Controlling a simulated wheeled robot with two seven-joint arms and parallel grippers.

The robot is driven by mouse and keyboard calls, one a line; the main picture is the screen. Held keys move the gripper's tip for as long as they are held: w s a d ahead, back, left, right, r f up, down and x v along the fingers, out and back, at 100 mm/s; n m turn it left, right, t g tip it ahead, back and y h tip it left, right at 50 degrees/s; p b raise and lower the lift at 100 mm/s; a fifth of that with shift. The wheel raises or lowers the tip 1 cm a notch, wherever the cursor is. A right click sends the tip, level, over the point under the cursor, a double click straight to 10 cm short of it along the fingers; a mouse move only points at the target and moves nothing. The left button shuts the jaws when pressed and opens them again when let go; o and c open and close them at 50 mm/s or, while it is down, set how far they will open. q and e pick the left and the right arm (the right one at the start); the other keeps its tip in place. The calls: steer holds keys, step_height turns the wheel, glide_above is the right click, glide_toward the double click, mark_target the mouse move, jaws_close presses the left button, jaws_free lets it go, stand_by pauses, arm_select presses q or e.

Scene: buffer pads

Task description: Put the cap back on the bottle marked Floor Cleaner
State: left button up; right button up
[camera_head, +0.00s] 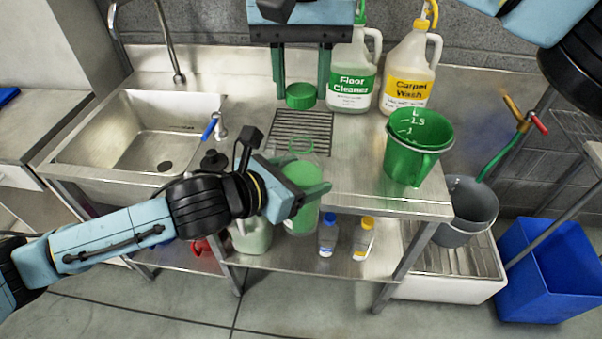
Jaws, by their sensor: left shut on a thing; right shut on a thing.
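A white jug marked Floor Cleaner (352,83) stands upright at the back of the steel counter, with green at its top, partly hidden by my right arm. My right gripper (301,88) points down from the top edge, shut on a green cap (300,101), left of this jug. My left gripper (308,182) reaches in from the left, shut on a clear container with green contents (300,225) at the counter's front edge. The container looks upright below the cap and apart from it. I cannot see a label on it.
A white Carpet Wash jug (408,72) stands right of the Floor Cleaner. A green measuring bucket (408,160) is at front right. A drain grate (318,125) lies behind the held container. A sink (135,130) is left. Small bottles (328,238) stand on the lower shelf.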

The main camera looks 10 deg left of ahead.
mark_target(301, 135)
steer(key=shift+f, duration=0.15)
steer(key=shift+f, duration=1.85)
steer(key=shift+s, duration=0.1)
steer(key=shift+f, duration=0.85)
steer(key=shift+f, duration=0.6)
